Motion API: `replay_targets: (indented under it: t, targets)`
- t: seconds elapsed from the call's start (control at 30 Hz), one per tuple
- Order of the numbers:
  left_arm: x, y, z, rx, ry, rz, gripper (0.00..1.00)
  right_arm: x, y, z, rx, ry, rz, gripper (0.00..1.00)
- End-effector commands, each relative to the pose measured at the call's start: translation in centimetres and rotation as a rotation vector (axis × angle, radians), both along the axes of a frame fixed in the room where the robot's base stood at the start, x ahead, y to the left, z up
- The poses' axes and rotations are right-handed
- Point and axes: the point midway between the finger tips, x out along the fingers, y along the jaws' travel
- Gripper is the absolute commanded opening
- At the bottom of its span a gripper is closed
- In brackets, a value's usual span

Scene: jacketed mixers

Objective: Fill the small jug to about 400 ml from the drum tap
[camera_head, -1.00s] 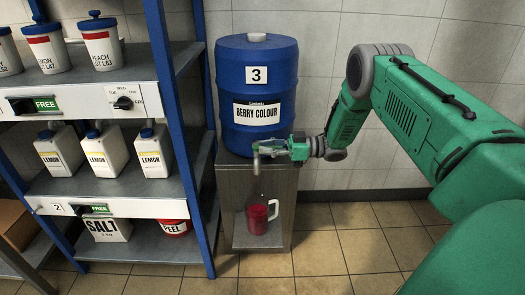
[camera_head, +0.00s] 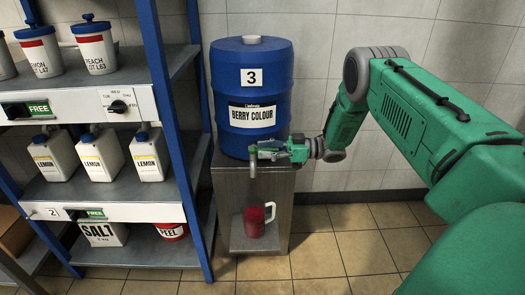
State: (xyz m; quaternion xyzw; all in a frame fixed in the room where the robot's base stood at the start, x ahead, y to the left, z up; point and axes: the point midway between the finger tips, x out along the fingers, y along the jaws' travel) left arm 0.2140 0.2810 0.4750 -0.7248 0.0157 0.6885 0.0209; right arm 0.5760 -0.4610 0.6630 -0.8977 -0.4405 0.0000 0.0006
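The blue drum (camera_head: 251,97), labelled 3 and BERRY COLOUR, stands on top of a grey stand (camera_head: 227,185). Its tap (camera_head: 252,168) points down at the front. The small jug (camera_head: 255,222) stands upright in the open lower part of the stand, below the tap. It holds red liquid and has a pale handle on its right; I cannot read a level. My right gripper (camera_head: 268,151) reaches in from the right and is at the tap. Its fingers overlap the tap, so I cannot tell whether they are closed on it. My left gripper is not in view.
A blue-framed shelf unit (camera_head: 163,130) stands close on the left, with white LEMON containers (camera_head: 100,155), lidded tubs (camera_head: 96,46) and a SALT box (camera_head: 103,234). A tiled wall is behind. The tiled floor (camera_head: 335,240) right of the stand is clear.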

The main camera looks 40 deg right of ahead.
Motion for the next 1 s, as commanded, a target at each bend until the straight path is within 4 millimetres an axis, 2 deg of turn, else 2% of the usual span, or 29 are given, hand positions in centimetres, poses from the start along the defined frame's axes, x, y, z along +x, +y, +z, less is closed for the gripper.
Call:
replay_targets:
  t: [0.3, 0.5, 0.7, 1.0]
  targets:
    - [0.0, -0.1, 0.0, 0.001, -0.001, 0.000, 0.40, -3.9, -5.4, -0.3, 0.001, 0.003, -0.005, 0.33]
    - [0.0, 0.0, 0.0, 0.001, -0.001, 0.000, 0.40, -6.0, -8.1, -0.4, 0.002, 0.004, -0.004, 0.33]
    - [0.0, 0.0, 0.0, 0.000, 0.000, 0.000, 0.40, -6.8, -9.1, -0.4, 0.002, 0.002, -0.002, 0.33]
    - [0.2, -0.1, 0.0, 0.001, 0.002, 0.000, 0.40, -6.8, -9.2, -0.4, 0.002, 0.002, -0.002, 0.33]
